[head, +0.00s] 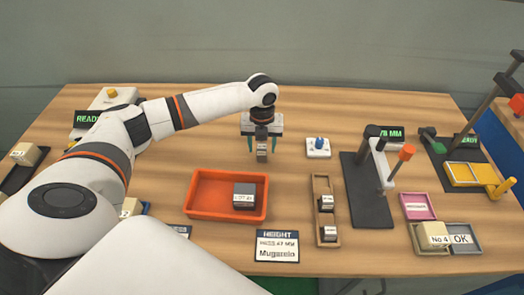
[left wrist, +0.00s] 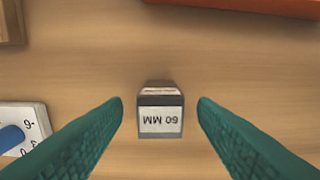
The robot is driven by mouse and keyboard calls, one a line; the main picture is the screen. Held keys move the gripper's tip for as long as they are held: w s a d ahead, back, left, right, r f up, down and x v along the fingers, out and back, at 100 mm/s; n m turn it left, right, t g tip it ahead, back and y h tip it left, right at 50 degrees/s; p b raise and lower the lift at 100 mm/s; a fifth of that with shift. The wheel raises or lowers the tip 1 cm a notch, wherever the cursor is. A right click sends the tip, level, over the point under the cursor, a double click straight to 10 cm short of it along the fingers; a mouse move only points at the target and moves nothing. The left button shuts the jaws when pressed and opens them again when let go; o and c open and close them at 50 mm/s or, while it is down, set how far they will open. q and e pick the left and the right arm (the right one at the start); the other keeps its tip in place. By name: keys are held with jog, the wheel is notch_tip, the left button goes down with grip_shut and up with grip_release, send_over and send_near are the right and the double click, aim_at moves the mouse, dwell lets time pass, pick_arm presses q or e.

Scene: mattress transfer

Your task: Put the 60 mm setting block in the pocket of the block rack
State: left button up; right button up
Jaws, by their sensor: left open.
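The 60 mm setting block (head: 262,153) is a dark grey block standing on the table behind the orange tray. In the left wrist view its label reads "60 MM" upside down (left wrist: 160,120). My left gripper (head: 263,144) is open above it. In the left wrist view the two green fingers of my left gripper (left wrist: 160,108) stand on either side of the block, with a gap on each side. The block rack (head: 316,216) is a narrow wooden tray right of the orange tray. It holds two dark blocks, and its far end looks empty. My right gripper is not in view.
The orange tray (head: 197,211) holds another dark block (head: 243,195). A white unit with a blue knob (head: 318,148) stands right of my left gripper. A dark-based gauge stand (head: 365,195) is right of the rack. A height card (head: 277,246) lies in front.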

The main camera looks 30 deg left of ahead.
pick_arm(q)
jog(key=shift+f, duration=1.15)
grip_shut()
jog(key=shift+r, duration=0.1)
